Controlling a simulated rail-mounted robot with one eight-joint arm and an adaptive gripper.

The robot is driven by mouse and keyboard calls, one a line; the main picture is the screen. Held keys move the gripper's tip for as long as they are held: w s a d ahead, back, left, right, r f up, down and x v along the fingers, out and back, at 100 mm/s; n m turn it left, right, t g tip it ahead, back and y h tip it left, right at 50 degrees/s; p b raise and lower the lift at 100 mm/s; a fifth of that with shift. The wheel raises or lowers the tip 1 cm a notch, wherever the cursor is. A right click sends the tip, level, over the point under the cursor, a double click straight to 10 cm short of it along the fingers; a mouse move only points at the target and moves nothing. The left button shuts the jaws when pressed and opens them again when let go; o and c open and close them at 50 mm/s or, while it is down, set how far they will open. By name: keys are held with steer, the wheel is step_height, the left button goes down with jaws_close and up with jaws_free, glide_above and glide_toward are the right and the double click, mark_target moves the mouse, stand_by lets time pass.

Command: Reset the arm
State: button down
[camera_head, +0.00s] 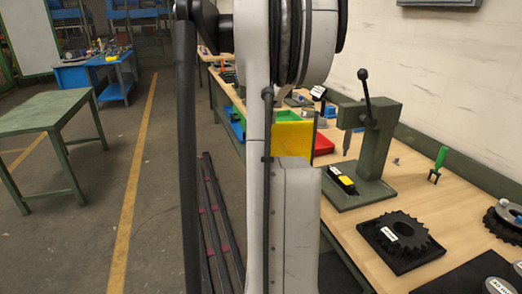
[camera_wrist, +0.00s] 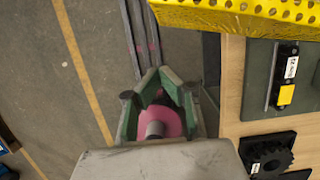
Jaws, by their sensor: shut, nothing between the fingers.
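My gripper (camera_wrist: 158,73) shows in the wrist view, with its green fingers drawn together at the tips and nothing held. It hangs over the floor, left of the workbench edge. A pink round part with a grey cylinder shows between the finger links, nearer the palm; I cannot tell what it is. In the head view my arm (camera_head: 300,215) stands upright across the middle of the picture and hides part of the bench; my gripper is not visible there.
The wooden workbench (camera_head: 355,237) runs along the right. The yellow perforated edge (camera_wrist: 240,15) is close above my gripper in the wrist view.

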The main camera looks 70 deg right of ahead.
steer(key=shift+v, duration=1.9)
steer(key=shift+w+a, duration=0.1)
steer(key=shift+w, duration=0.05)
